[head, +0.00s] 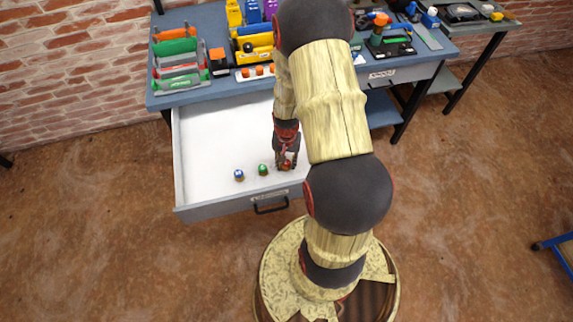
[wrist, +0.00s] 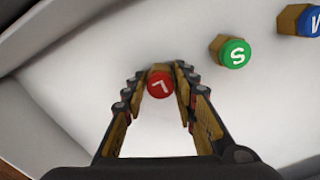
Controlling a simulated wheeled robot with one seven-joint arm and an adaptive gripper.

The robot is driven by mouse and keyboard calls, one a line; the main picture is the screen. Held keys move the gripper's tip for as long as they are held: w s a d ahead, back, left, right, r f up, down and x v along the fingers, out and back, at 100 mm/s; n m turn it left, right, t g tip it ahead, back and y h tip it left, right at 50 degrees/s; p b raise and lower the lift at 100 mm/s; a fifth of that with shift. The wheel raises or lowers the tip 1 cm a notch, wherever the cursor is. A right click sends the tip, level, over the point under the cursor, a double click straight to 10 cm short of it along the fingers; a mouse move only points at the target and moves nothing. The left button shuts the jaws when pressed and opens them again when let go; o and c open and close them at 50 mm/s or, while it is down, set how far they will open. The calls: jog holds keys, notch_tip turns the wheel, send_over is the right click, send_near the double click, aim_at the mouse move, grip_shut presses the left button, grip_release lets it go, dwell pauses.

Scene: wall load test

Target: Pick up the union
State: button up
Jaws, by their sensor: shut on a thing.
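Three small brass-coloured pieces with lettered, coloured ends are in the open drawer (head: 215,135); I cannot tell which the task calls the union. The red-ended piece (wrist: 160,85), marked with what looks like an L, is between the fingertips of my gripper (wrist: 158,78). My gripper is shut on it, low over the drawer floor near the front. In the head view my gripper (head: 287,160) largely hides this piece. The green-ended piece (wrist: 235,52), marked S, lies beside it, and it also shows in the head view (head: 263,170). The blue-ended piece (head: 239,175) is farther left.
The drawer's front wall (head: 235,206) with its black handle is close to my gripper, and its side wall is at the left. The workbench top (head: 215,93) above holds racks, yellow holders and tools. The rest of the visible drawer floor is clear.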

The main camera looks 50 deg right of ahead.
jog(key=shift+c, duration=1.2)
jog(key=shift+r, duration=0.45)
notch_tip(320, 180, up, 2)
jog(key=shift+r+p, duration=0.1)
jog(key=shift+p, duration=0.85)
jog(key=s+a+r+p, duration=0.5)
jog(key=s+r, duration=0.5)
jog(key=s, duration=0.2)
jog(key=shift+a, duration=0.9)
jog(key=shift+s, duration=0.1)
